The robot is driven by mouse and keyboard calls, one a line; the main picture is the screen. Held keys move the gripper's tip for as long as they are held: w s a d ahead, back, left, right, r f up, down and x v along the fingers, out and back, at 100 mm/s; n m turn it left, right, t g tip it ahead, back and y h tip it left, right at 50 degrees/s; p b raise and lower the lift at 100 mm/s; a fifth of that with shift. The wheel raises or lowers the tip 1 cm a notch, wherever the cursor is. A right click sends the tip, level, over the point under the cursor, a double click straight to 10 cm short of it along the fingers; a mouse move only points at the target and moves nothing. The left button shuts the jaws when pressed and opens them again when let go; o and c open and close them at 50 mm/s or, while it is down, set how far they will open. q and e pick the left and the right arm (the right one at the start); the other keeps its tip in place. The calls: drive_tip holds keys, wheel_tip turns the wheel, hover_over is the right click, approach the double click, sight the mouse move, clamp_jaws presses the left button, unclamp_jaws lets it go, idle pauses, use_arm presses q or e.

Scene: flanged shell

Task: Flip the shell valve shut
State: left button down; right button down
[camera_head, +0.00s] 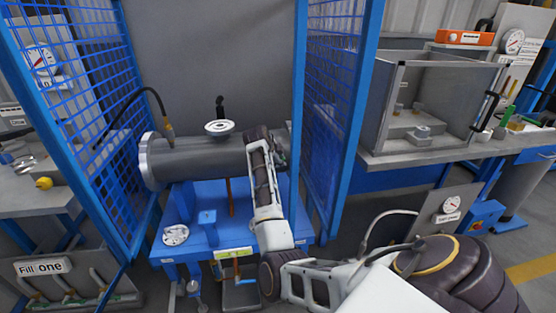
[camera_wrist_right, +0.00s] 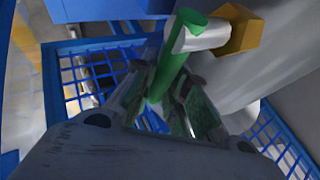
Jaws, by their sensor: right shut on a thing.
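The flanged shell (camera_head: 200,158) is a grey horizontal cylinder on a blue stand, with a wide flange at its left end. It fills the right side of the right wrist view as a pale curved wall (camera_wrist_right: 270,50). There a brass valve body (camera_wrist_right: 243,30) sits against it, with a pale stem and a green lever (camera_wrist_right: 172,62). My right gripper (camera_wrist_right: 163,90) is shut on the green lever, its fingers on either side of the lower end. In the head view my right arm covers the shell's right part and hides the lever and fingertips. My left gripper is not in view.
Blue mesh panels (camera_head: 85,85) stand left and right of the blue stand (camera_head: 180,243). A black fitting with a pale disc (camera_head: 219,127) rises from the shell's top. A loose flange disc (camera_head: 175,235) lies on the stand. A bench with a grey open box (camera_head: 440,85) is at right.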

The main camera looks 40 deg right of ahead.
drive_tip(key=shift+f, duration=0.1)
drive_tip(key=c, duration=1.4)
unclamp_jaws()
drive_tip(key=shift+v, duration=6.05)
